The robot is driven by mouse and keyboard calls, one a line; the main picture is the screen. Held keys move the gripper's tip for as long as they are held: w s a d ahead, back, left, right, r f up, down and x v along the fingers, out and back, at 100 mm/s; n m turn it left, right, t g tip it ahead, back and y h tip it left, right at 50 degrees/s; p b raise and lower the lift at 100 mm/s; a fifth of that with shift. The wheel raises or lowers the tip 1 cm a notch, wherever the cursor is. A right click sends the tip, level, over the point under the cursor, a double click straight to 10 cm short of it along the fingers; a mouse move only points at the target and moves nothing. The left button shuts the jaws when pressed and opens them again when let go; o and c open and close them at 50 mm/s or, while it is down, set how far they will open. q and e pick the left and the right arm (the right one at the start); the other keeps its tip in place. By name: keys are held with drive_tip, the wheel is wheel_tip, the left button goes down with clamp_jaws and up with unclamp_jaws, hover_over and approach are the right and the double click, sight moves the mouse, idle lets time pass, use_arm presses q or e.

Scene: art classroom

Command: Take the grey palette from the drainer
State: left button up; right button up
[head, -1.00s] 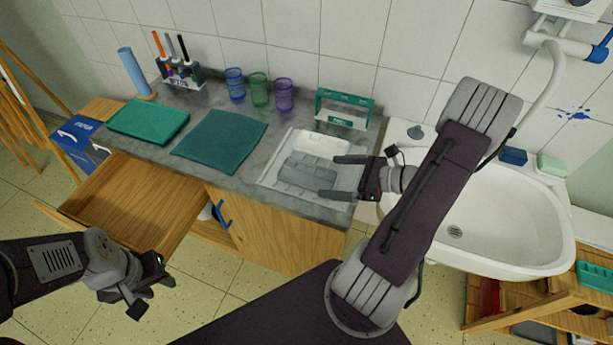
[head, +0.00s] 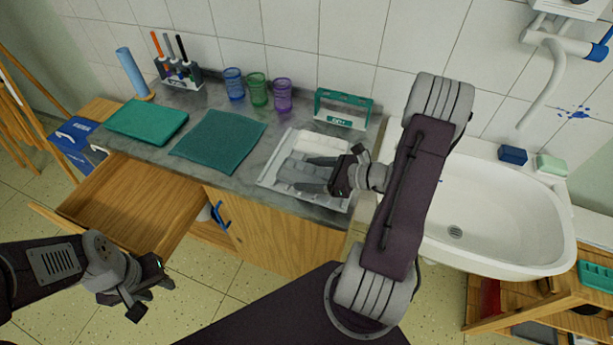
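The drainer (head: 268,176) is a flat white tray on the grey counter, left of the sink. The grey palette (head: 290,171) lies in it, partly covered by my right gripper. A white palette (head: 320,143) lies behind it in the same tray. My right gripper (head: 303,174) is over the grey palette from the right, its two fingers apart and pointing left. I cannot tell whether the fingers touch the palette. My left gripper (head: 140,305) is low at the left, in front of the open drawer and away from the drainer; its finger opening is unclear.
A teal rack (head: 343,108) stands behind the drainer. Several coloured cups (head: 258,90) stand by the wall. An open drawer (head: 130,205) juts out below; a white sink (head: 490,220) is at the right.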

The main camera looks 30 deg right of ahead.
sight(310, 178)
drive_tip(key=c, duration=0.5)
drive_tip(key=shift+r, duration=0.3)
wheel_tip(310, 178, up, 4)
drive_tip(key=shift+r+p, duration=0.1)
drive_tip(key=shift+p, duration=0.55)
drive_tip(key=s+r, duration=0.2)
drive_tip(key=s, duration=0.2)
drive_tip(key=s+r+p, duration=0.1)
drive_tip(key=s+r, duration=0.1)
drive_tip(key=s, duration=0.1)
drive_tip(key=s+d+r, duration=0.1)
drive_tip(key=s+r, duration=0.1)
drive_tip(key=s, duration=0.2)
drive_tip(key=shift+s+r+p, duration=0.1)
drive_tip(key=shift+s+p, duration=0.2)
drive_tip(key=shift+p, duration=0.1)
